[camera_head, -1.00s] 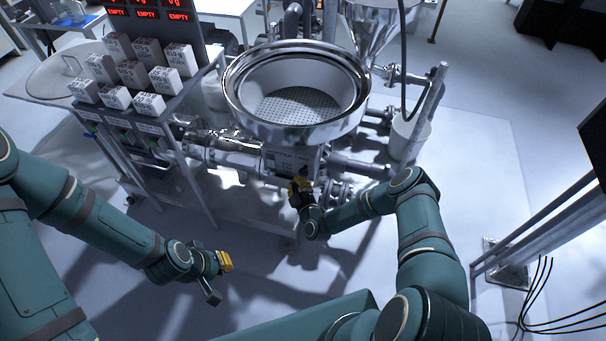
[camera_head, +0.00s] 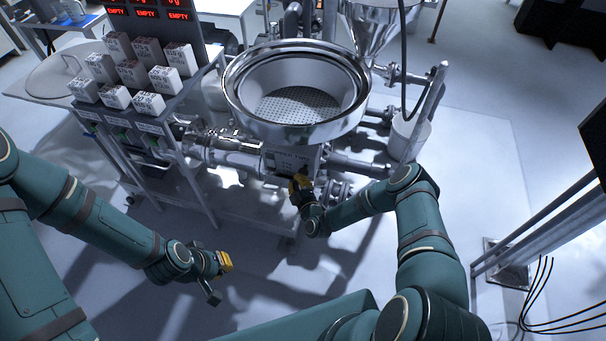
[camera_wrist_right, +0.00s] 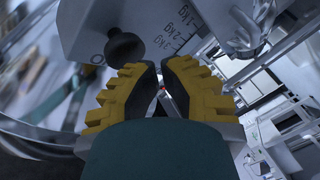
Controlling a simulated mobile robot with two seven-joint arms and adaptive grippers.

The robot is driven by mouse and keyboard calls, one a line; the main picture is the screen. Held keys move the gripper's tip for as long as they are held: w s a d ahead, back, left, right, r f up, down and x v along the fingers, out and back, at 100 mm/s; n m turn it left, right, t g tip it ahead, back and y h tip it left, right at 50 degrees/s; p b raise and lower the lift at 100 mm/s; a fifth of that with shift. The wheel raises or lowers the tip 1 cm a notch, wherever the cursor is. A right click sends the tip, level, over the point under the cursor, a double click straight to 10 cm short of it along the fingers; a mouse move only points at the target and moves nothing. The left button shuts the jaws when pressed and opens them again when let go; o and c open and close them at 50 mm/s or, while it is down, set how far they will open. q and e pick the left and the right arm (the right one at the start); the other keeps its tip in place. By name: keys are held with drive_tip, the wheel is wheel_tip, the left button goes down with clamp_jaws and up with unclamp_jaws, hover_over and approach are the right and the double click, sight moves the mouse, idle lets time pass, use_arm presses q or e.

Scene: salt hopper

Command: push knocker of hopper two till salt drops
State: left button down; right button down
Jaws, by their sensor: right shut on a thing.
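The hopper (camera_head: 240,82) is a shiny round metal bowl with a perforated floor. A labelled box (camera_head: 280,160) sits under its front rim; the lettering is too small to read surely. My right gripper (camera_head: 300,184) is at the front of this box. In the right wrist view its yellow-and-black fingers (camera_wrist_right: 160,88) are drawn together on a small grey part, mostly hidden between them. A round black knob (camera_wrist_right: 125,48) stands on a pale panel marked in kg, just beyond the left finger. I cannot tell which part is the knocker. My left gripper (camera_head: 218,275) hangs low, away from the hopper.
A rack of white labelled boxes (camera_head: 130,72) stands left of the hopper under red "EMPTY" displays (camera_head: 146,13). A second, funnel-shaped metal hopper (camera_head: 375,32) is behind. Pipes (camera_head: 360,168) run beside the box. Open floor lies to the right.

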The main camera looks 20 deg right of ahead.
drive_tip(key=shift+w+d+b, duration=0.4)
drive_tip(key=shift+w+d, duration=0.15)
drive_tip(key=shift+w, duration=0.2)
idle(1.4)
drive_tip(key=shift+s+a, duration=0.1)
drive_tip(key=shift+s+a+p, duration=0.55)
drive_tip(key=shift+s+a, duration=0.1)
drive_tip(key=shift+s, duration=0.3)
drive_tip(key=s+a+p, duration=0.1)
drive_tip(key=s, duration=0.1)
drive_tip(key=s+a+p, duration=0.1)
drive_tip(key=s, duration=0.1)
drive_tip(key=shift+a, duration=0.4)
idle(0.6)
